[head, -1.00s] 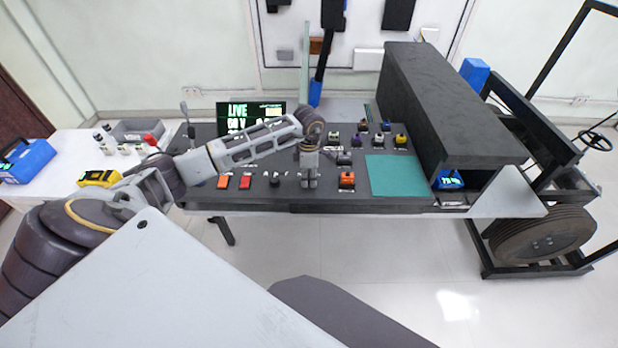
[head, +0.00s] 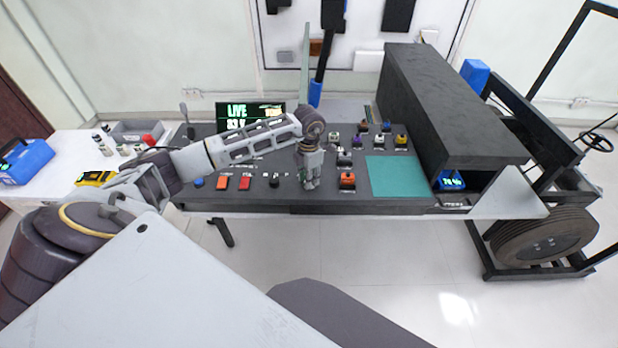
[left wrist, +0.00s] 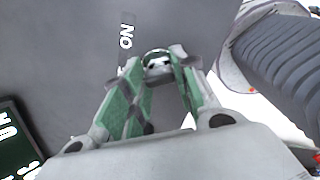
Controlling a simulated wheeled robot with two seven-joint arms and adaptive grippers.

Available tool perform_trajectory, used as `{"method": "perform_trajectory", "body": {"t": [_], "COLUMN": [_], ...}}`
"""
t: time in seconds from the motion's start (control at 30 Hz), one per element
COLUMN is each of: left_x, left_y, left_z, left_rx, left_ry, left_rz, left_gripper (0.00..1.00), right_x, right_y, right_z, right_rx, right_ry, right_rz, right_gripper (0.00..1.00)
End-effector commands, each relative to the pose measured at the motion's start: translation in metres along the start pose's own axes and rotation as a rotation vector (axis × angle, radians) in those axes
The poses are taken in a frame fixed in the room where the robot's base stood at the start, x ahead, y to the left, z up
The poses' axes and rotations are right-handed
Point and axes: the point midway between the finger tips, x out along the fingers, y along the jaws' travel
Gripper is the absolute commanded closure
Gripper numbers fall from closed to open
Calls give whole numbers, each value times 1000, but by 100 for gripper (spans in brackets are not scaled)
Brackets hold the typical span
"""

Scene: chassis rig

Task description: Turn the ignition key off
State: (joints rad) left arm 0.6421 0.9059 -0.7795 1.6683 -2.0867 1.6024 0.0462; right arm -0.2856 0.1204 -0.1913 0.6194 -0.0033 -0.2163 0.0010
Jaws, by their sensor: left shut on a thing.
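My left gripper (head: 311,184) points down at the front middle of the dark console (head: 330,203). In the left wrist view its green-padded fingers (left wrist: 158,70) close around a small round metal piece, which looks like the ignition key (left wrist: 158,61). The fingers hide most of the key, so its exact angle cannot be read. An "ON" label (left wrist: 126,36) is on the panel beside the fingertips. In the head view the gripper covers the key. My right gripper is not in view.
A display reading "LIVE" (head: 240,112) stands at the console's back. Red and orange switches (head: 245,183) and a dark knob (head: 274,181) lie left of the gripper. An orange-topped block (head: 347,180) is close right, before a teal mat (head: 397,177).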

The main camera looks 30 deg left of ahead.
Motion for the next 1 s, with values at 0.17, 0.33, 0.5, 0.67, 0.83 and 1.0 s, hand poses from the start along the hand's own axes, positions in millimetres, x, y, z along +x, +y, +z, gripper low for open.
{"method": "perform_trajectory", "body": {"t": [0.17, 0.33, 0.5, 0.67, 0.83, 1.0], "left_x": [-1, -1, -1, -1, 0, -3], "left_y": [1, 1, 1, 0, 0, 0], "left_z": [0, 0, 0, 0, 0, 0], "left_rx": [-8, -8, -7, -6, -6, -5], "left_ry": [-2, -2, -2, -1, -1, -1], "left_rz": [2, 2, 2, 1, 1, 1], "left_gripper": [95, 95, 57, 50, 50, 50], "right_x": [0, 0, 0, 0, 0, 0], "right_y": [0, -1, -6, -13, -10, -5], "right_z": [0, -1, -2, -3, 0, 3], "right_rx": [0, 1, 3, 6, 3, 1], "right_ry": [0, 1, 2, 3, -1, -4], "right_rz": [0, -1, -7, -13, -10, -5], "right_gripper": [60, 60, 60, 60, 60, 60]}}
